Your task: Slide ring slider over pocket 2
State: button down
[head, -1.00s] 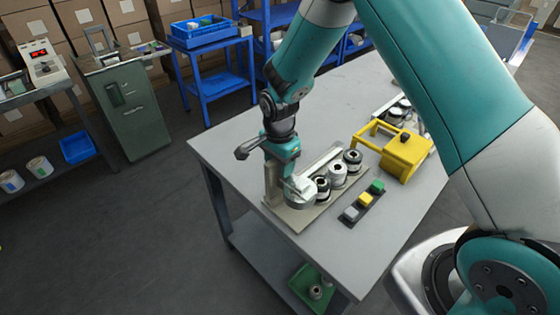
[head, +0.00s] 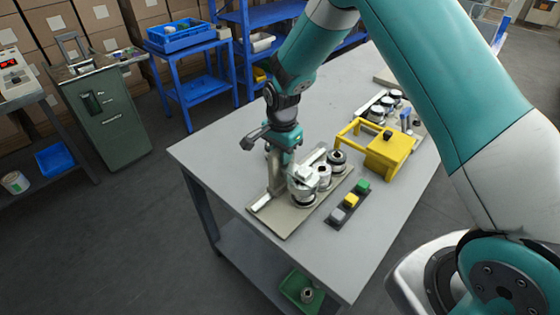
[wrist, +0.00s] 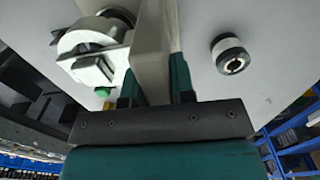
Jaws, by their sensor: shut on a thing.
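My gripper (head: 279,158) is shut on the upright beige handle plate of the ring slider; the plate (wrist: 152,45) stands between both fingers in the wrist view. The slider's white ring (head: 303,184) is at the near-left roll of a row on the beige base plate (head: 285,220); it also shows in the wrist view (wrist: 90,48). I cannot tell how exactly it is centred there. Two more rolls follow toward the back right, a white one (head: 323,174) and a black-and-white one (head: 337,160). The rail (head: 262,202) is bare at its near-left end.
A yellow frame device (head: 388,153) and another fixture with several rolls (head: 385,106) stand farther back. A loose roll (wrist: 230,54) stands on the table. The table's left side (head: 215,165) is clear.

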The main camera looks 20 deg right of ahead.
jog(key=w+d, duration=0.4)
jog(key=d, duration=0.4)
jog(key=shift+b, duration=0.35)
jog(key=shift+w+r, duration=0.1)
jog(key=c, duration=1)
grip_release()
jog(key=shift+o, duration=0.2)
notch_tip(320, 180, up, 17)
jog(key=b, duration=0.2)
jog(key=shift+r+b, duration=0.2)
jog(key=shift+b, duration=0.2)
